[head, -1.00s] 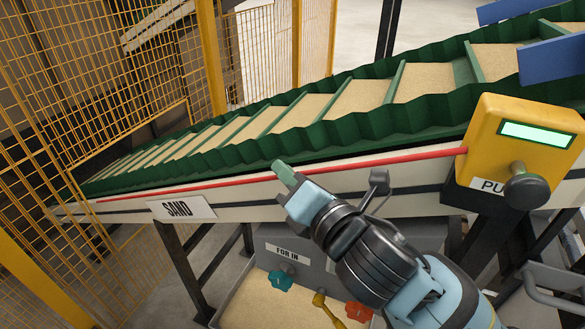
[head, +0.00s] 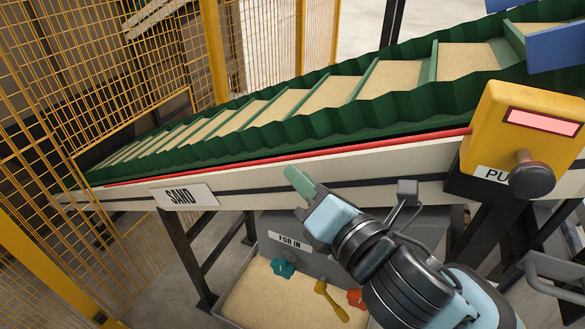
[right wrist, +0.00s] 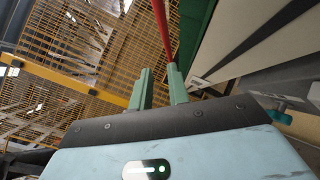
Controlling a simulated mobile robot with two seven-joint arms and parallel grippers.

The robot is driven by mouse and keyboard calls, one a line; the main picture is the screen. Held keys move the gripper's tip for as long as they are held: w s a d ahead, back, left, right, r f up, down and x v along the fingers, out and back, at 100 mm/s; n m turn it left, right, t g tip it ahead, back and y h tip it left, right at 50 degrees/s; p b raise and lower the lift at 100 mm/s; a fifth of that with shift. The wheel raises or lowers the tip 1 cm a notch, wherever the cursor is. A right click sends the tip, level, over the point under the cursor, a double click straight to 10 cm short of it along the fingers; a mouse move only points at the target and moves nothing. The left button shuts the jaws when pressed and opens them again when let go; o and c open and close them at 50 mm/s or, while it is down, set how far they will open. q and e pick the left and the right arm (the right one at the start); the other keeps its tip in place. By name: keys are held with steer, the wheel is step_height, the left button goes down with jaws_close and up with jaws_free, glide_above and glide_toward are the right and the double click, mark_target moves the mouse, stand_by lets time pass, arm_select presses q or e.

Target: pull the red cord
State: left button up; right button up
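The red cord (head: 262,161) runs along the near side of the conveyor, by the top edge of its white rail, to a yellow box (head: 520,130). The box has a lit pinkish-red display (head: 541,121), a dark round knob (head: 531,176) and a partly hidden label reading "PU". My right gripper (head: 291,173) has its green fingertips just below the cord, in front of the rail. In the right wrist view its fingers (right wrist: 158,84) stand apart with a narrow gap. The cord (right wrist: 162,28) passes near the right fingertip, not visibly gripped. My left gripper is out of view.
The green-walled conveyor (head: 300,118) carries sand and slopes up to the right. A "SAND" sign (head: 184,195) hangs on the rail. Below is a sand-filled tray (head: 255,310) with teal and red knobs and a yellow handle. Yellow mesh fencing (head: 110,70) stands at the left.

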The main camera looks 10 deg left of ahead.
steer(key=shift+v, duration=1.75)
steer(key=shift+w+f, duration=0.1)
steer(key=shift+f, duration=0.05)
steer(key=s+d+f+m+g+h, duration=0.15)
steer(key=d+f+m+h, duration=0.35)
steer(key=f+m, duration=0.5)
steer(key=s+d+f+m+g+h, duration=0.1)
steer(key=d+f+m+g+h, duration=0.2)
steer(key=d+f+m, duration=0.55)
steer(key=s+d+f+m+g+h, duration=0.1)
steer(key=s+d+f+m+g, duration=0.35)
steer(key=s+f+m, duration=0.35)
steer(key=s+d+f+m+g+h, duration=0.25)
steer(key=s+d+f+m, duration=0.45)
steer(key=s, duration=0.4)
steer(key=w+a+f+n+t+y, duration=0.1)
steer(key=w+a+f+t+y, duration=0.1)
steer(key=w+f+t, duration=0.5)
steer(key=shift+a+f+n, duration=0.35)
steer(key=shift+a+f, duration=0.5)
steer(key=shift+f, duration=1.15)
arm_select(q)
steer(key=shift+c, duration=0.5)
